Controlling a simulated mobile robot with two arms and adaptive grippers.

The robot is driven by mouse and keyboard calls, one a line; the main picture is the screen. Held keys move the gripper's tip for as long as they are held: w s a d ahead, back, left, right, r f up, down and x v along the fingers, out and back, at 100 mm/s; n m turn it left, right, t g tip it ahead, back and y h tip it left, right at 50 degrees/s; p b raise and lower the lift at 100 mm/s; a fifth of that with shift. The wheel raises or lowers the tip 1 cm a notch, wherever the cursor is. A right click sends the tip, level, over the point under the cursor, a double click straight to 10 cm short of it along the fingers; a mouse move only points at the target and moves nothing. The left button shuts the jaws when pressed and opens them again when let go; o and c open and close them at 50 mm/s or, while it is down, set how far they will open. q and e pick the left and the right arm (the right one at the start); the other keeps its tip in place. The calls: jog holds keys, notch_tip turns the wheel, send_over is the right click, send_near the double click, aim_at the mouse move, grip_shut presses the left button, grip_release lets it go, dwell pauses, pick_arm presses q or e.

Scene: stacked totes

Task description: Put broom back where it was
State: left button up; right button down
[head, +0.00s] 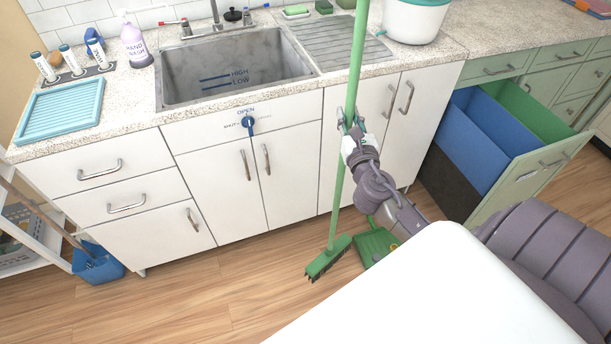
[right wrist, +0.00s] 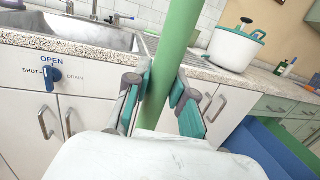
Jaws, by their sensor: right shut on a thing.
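The broom has a long green handle (head: 355,60) and a green head (head: 328,259) with dark bristles. It stands nearly upright in front of the white cabinets, its head at floor level; I cannot tell whether the bristles touch the floor. My right gripper (head: 350,122) is shut on the handle at about cabinet-door height. In the right wrist view the handle (right wrist: 172,65) runs between the two fingers. A green dustpan (head: 374,245) is on the floor just right of the broom head, partly hidden by my arm. My left gripper is not in view.
The sink counter (head: 240,107) edge lies behind the handle. An open green drawer (head: 525,175) with blue and green bins juts out at right. The wooden floor (head: 200,295) at front left is clear.

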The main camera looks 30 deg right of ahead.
jog(key=shift+w+f, duration=0.1)
jog(key=shift+w, duration=0.2)
jog(key=w+a+f+b, duration=0.4)
jog(key=w+a+f, duration=0.1)
jog(key=w+f, duration=0.4)
jog(key=shift+w+a+f+b, duration=0.15)
jog(key=shift+w+f+b, duration=0.2)
jog(key=shift+f, duration=0.4)
jog(key=shift+f, duration=0.15)
jog(key=c, duration=1.1)
grip_release()
jog(key=shift+o, duration=0.5)
